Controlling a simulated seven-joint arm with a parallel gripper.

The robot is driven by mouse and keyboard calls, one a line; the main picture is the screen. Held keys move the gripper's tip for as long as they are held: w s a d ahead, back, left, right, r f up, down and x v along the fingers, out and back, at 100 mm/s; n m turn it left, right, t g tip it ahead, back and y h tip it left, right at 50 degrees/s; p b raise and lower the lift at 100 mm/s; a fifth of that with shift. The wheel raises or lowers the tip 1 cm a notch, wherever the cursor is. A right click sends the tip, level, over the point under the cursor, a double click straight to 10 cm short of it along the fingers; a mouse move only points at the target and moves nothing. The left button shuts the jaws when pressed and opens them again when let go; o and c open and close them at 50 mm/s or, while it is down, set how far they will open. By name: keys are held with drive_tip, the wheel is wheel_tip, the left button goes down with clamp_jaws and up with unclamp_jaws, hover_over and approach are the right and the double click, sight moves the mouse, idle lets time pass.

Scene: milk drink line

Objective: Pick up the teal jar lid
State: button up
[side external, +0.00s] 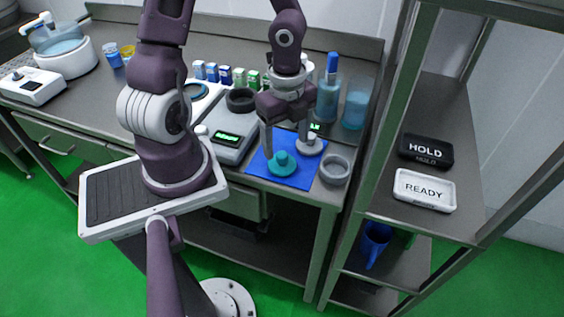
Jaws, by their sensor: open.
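The teal jar lid (284,167), a round disc with a knob on top, lies on the blue mat (262,176) near the front edge of the bench. My gripper (286,148) points down over the mat with its two fingers spread apart. The left finger reaches down close to the lid's left rear side; I cannot tell if it touches. The right finger is behind and to the right, near a grey knobbed lid (311,148) that stands on the same mat. Nothing shows between the fingers above the teal lid.
A grey ring-shaped dish (335,169) sits right of the mat. A scale (228,136) with a green display stands to the left, a dark ring (240,99) behind it. A blue-capped bottle (328,92) and a blue beaker (355,106) stand behind. A metal shelf (440,110) rises at right.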

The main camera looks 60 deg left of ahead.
sight(282, 155)
drive_tip(key=f, duration=0.4)
drive_tip(key=a+f, duration=0.1)
drive_tip(key=f, duration=0.1)
drive_tip(key=shift+s+f, duration=0.3)
drive_tip(key=shift+f, duration=0.1)
drive_tip(key=shift+c, duration=0.4)
